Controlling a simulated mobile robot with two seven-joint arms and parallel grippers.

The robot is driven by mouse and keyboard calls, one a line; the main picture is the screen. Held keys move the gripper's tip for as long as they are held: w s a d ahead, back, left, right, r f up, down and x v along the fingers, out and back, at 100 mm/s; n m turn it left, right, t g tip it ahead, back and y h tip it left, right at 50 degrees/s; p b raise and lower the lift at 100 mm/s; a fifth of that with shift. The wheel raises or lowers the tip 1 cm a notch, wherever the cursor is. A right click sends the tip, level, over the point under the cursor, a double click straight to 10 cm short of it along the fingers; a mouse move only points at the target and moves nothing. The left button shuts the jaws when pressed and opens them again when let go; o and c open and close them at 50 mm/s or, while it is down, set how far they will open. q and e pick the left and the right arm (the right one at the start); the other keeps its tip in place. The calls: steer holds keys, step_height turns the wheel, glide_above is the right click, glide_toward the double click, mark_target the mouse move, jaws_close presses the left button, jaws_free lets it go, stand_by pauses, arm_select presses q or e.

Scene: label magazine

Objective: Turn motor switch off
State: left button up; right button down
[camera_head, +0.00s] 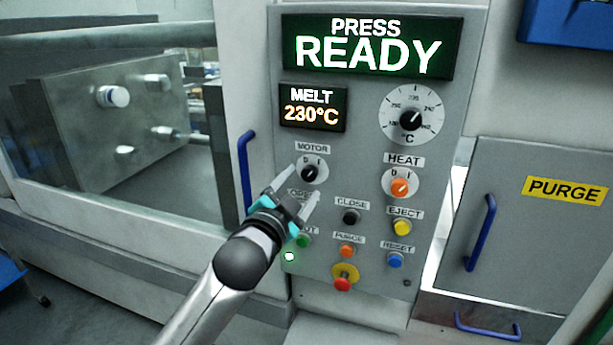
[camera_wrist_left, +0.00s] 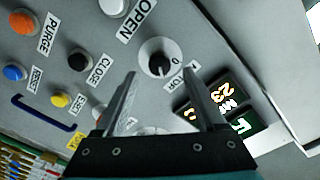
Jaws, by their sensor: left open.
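The motor switch (camera_head: 309,173) is a black rotary knob on a round white dial, under the MOTOR label (camera_head: 312,149) on the grey control panel (camera_head: 462,40). I cannot clearly tell which mark its pointer faces. My left gripper (camera_head: 307,181) is open and empty, with its fingertips just below and beside the dial in the head view. In the left wrist view the knob (camera_wrist_left: 158,64) shows between the tips of my left gripper (camera_wrist_left: 158,71), apparently beyond them. Contact is not visible. My right gripper is in neither view.
The similar HEAT switch (camera_head: 400,187), with an orange knob, is to the right. Several push buttons, including black CLOSE (camera_head: 351,217) and yellow EJECT (camera_head: 402,228), sit below. A blue door handle (camera_head: 245,172) projects left of the panel. The screen (camera_head: 370,46) reads PRESS READY.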

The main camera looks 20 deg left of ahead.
mark_target(308, 176)
arm_select(q)
steer(key=shift+w+d, duration=0.15)
steer(key=shift+w, duration=1.75)
jaws_close()
